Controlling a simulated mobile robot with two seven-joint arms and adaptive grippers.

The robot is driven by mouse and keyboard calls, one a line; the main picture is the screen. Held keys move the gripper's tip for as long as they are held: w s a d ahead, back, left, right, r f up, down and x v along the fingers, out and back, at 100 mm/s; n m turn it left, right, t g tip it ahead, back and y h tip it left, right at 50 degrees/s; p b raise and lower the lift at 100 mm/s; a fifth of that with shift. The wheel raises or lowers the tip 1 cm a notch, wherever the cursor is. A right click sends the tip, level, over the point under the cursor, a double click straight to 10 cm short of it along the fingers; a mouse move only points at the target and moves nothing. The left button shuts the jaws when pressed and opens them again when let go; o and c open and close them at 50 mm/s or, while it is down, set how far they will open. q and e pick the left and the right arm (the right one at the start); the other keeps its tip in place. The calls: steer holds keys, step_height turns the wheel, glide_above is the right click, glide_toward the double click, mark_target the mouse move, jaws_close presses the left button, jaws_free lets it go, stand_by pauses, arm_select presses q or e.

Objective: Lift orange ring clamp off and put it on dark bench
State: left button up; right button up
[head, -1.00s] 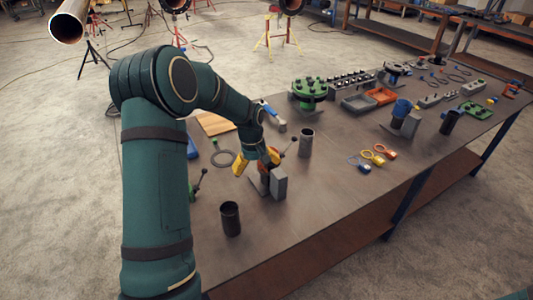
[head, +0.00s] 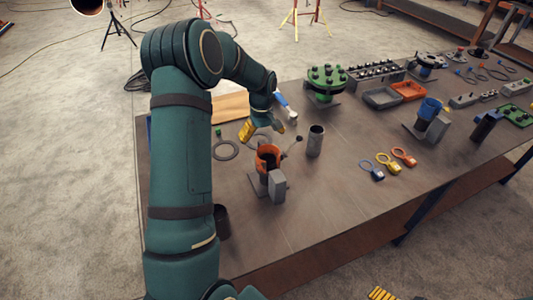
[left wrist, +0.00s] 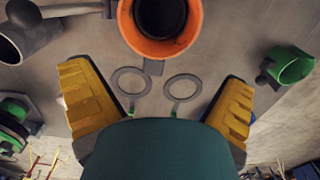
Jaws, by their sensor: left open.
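The orange ring clamp (head: 266,151) sits around the top of a dark upright pipe piece on a grey stand (head: 278,187) on the dark bench (head: 325,205). A dark lever with a round knob sticks up at its right. My left gripper (head: 264,130) is open and empty, just beyond and above the clamp. In the left wrist view the clamp (left wrist: 133,36) shows as an orange ring around the dark pipe, beyond the spread yellow fingers of the left gripper (left wrist: 157,82). A yellow ribbed finger, apparently of my right gripper (head: 380,294), shows at the bottom edge.
A grey tube (head: 315,141) stands right of the clamp. A dark cup (head: 222,221) stands in front, partly behind my left arm. Flat grey rings (head: 226,150) lie at left. Small coloured clamps (head: 388,163) lie at right. The front middle of the bench is clear.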

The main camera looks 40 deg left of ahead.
mark_target(264, 144)
arm_select(q)
steer(key=f, duration=0.7)
steer(key=shift+w+f, duration=0.25)
steer(key=shift+w, duration=0.1)
